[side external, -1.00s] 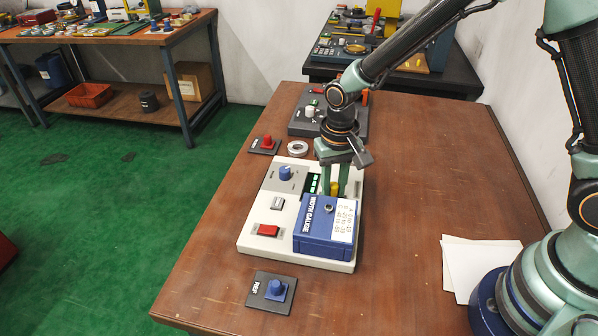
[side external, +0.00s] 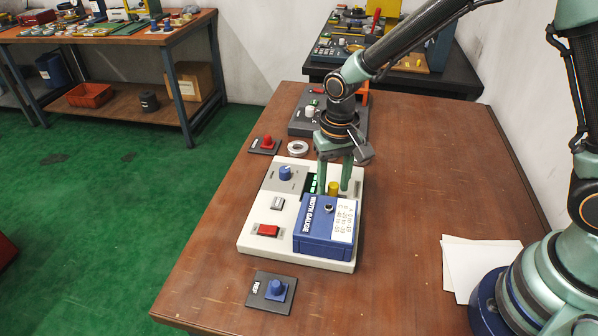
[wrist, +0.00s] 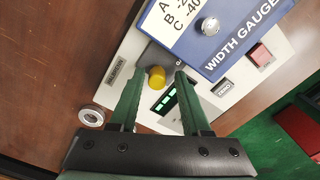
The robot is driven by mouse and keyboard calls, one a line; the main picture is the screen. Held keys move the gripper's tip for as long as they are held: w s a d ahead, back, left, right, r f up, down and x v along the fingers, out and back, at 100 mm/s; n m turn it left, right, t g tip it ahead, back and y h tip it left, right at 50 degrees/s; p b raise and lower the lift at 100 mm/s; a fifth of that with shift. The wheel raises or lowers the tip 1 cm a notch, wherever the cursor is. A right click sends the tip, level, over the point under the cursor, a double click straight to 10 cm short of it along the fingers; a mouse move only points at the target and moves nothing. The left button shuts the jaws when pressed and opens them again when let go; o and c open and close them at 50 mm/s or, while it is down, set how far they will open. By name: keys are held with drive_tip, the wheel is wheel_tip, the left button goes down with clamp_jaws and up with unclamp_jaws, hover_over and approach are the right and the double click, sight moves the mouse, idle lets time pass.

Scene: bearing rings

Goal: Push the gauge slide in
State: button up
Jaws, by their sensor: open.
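The blue width gauge box (side external: 325,232) sits on a cream panel (side external: 257,225); it also shows in the wrist view (wrist: 225,35). A yellow knob (side external: 333,188) stands at the end of the box nearest my gripper. In the wrist view the yellow knob (wrist: 157,77) sits on a grey piece (wrist: 158,57) that meets the box. My gripper (side external: 334,187) is open above the panel. In the wrist view its fingertips (wrist: 159,76) appear on either side of the knob, with gaps. I cannot tell whether either finger touches it.
The panel carries a blue dial (side external: 285,173), a red button (side external: 268,230) and a green display (wrist: 169,102). A metal ring (side external: 298,147) lies behind the panel.

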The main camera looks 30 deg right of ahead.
drive_tip(key=shift+r, duration=2.6)
drive_tip(key=shift+d+r, duration=0.15)
drive_tip(key=shift+r, duration=0.15)
drive_tip(key=s+d+r+n+t, duration=0.3)
drive_tip(key=s+d+r+t, duration=0.2)
drive_tip(key=s+d+r, duration=0.5)
drive_tip(key=shift+d+r+t, duration=0.3)
drive_tip(key=shift+d+r, duration=0.4)
drive_tip(key=shift+r, duration=0.9)
drive_tip(key=shift+o, duration=0.3)
